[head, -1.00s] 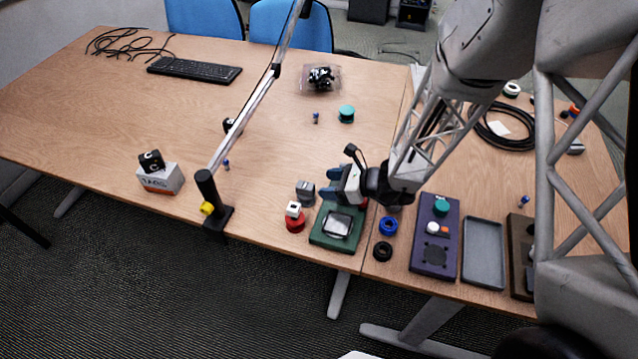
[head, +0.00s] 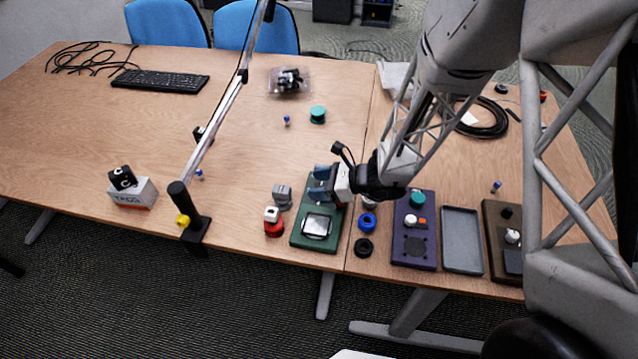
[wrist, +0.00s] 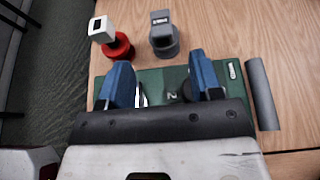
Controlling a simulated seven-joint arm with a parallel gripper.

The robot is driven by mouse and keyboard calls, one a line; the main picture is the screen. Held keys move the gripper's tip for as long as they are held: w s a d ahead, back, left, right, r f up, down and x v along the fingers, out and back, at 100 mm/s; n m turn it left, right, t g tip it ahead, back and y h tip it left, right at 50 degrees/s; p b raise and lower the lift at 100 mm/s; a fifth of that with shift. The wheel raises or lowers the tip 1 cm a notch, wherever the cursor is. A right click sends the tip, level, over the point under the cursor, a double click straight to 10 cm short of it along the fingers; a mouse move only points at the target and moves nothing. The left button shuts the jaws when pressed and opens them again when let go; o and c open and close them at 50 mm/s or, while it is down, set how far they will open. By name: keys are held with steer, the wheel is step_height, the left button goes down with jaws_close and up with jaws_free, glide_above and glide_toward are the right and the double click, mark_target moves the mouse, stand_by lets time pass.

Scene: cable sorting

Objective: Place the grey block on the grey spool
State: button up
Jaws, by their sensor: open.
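The grey block (wrist: 160,18) sits on top of the grey spool (wrist: 163,43) in the wrist view, apparently resting on it. In the head view the grey block (head: 282,189) and grey spool (head: 282,203) stand at the left of the green board's back end. My gripper (head: 320,180) is to their right, over the back of the green board. In the wrist view my gripper (wrist: 162,78) has its blue fingers spread, with neither touching the block or spool. Part of the board behind the fingers is hidden.
A red spool (head: 273,230) with a white block (head: 271,213) stands beside the green board (head: 300,236). Blue (head: 367,221) and black (head: 363,247) rings, a purple panel (head: 414,262) and a grey tray (head: 462,210) lie right. A lamp post (head: 184,204) stands left.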

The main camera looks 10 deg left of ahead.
stand_by(0.4)
steer(key=s+d+r+n+t+h, duration=0.1)
steer(key=s+d+r+n+h, duration=0.5)
steer(key=d+r, duration=0.8)
steer(key=s+d+r+n+t+h, duration=0.1)
steer(key=s+d+r+n+h, duration=0.6)
steer(key=s+d+r+n, duration=0.4)
steer(key=s+d+r, duration=0.3)
steer(key=d+r, duration=0.1)
steer(key=d, duration=0.1)
steer(key=shift+s+d+n+t+h, duration=0.15)
steer(key=shift+s+n+t+h, duration=0.15)
steer(key=shift+n, duration=0.1)
